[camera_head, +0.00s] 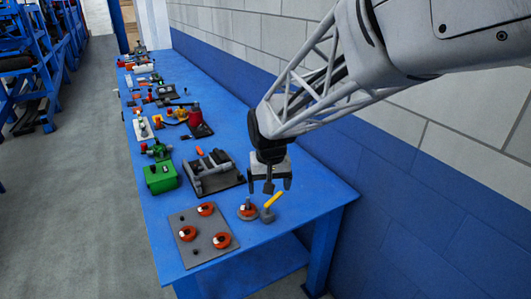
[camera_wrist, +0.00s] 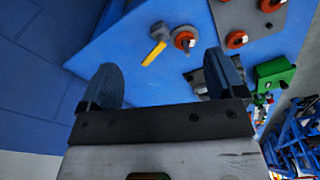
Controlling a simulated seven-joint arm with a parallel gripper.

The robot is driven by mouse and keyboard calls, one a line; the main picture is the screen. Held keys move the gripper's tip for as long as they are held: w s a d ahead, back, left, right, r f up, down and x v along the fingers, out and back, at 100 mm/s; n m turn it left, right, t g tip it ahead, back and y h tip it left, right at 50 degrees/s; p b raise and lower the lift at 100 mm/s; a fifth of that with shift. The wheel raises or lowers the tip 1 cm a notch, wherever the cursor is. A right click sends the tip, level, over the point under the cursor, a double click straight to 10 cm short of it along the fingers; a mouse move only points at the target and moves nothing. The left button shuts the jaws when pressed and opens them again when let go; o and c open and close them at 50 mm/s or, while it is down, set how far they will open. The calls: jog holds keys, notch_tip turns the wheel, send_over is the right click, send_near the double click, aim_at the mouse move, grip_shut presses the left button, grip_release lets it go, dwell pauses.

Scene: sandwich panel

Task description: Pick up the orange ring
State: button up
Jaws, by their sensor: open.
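An orange ring (camera_head: 248,211) sits on the blue table just right of the grey panel, with a dark upright piece at it; it also shows in the wrist view (camera_wrist: 185,39). More orange rings lie on the grey panel (camera_head: 209,249), such as one at its back (camera_head: 206,209) and one at its left (camera_head: 187,233). My gripper (camera_head: 271,187) is open and empty, above the table near the lone ring and a yellow-handled hammer. In the wrist view the ring lies beyond my spread fingers (camera_wrist: 163,75), nearer the right one.
A grey machine block (camera_head: 213,174) and a green box (camera_head: 161,177) stand farther back. Several tools line the blue table (camera_head: 310,190). A wall runs along its right side.

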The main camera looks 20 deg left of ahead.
jog(key=a+f+n, duration=0.1)
jog(key=a+f, duration=0.5)
jog(key=a, duration=0.6)
jog(key=n, duration=0.2)
send_over(188, 232)
jog(key=shift+g+h, duration=0.3)
jog(key=shift+g, duration=0.1)
notch_tip(188, 232, down, 9)
jog(key=shift+f, duration=0.1)
jog(key=shift+f, duration=1.3)
jog(key=shift+f, duration=2.6)
